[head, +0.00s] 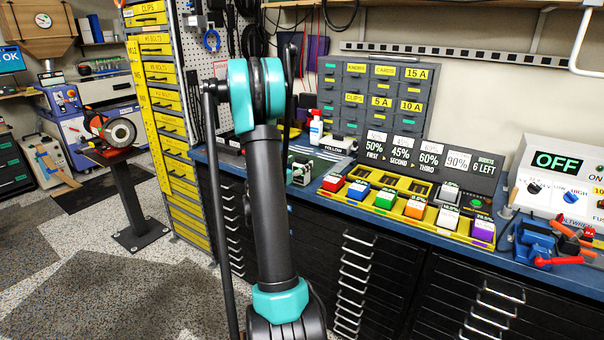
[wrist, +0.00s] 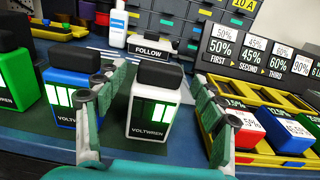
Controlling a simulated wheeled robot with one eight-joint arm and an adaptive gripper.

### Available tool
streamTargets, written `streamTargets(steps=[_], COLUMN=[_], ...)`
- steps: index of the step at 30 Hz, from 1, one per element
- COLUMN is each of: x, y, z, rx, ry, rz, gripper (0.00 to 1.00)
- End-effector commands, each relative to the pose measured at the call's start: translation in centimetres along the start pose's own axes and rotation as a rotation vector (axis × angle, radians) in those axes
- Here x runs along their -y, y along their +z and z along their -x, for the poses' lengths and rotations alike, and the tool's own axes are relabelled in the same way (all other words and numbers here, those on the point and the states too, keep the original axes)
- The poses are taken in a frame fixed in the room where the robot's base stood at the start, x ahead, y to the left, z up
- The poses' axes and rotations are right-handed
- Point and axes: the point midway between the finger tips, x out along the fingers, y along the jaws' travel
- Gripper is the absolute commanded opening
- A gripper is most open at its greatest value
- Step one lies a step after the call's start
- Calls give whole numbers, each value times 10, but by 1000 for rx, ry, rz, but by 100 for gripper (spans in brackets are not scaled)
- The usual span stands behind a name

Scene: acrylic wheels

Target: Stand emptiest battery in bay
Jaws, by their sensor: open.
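My gripper (wrist: 156,78) is open in the wrist view. A white battery (wrist: 147,120) with a dark cap and lit green bars stands upright between the spread fingers; I cannot tell whether they touch it. A blue battery (wrist: 58,80) with green bars stands left of it, partly behind the left finger. A green battery (wrist: 14,82) is cut off at the left edge. The yellow bay tray (head: 446,233) has open compartments (head: 408,184) at the back and coloured blocks in front. In the head view my arm mostly hides the gripper area.
A percentage board (head: 425,154) stands behind the tray, reading 50%, 45%, 60% and 90%. A FOLLOW plate (wrist: 150,50) and a white bottle (wrist: 118,24) are behind the white battery. A blue vise (head: 537,240) stands right of the tray.

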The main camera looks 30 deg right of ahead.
Motion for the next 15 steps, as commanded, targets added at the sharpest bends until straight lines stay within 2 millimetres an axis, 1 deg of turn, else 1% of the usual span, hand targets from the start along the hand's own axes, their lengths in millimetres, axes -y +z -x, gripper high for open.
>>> streamTargets(steps=[1, 3, 5, 12, 15], x=[0, 0, 0, 0, 0], y=[0, 0, 0, 0, 0], z=[-9, -18, -23, -26, -26], rx=[0, 0, 0, 0, 0], ry=[-3, -2, -1, 0, 0], rz=[0, 0, 0, 0, 0], gripper=[69, 69, 69, 69, 57])
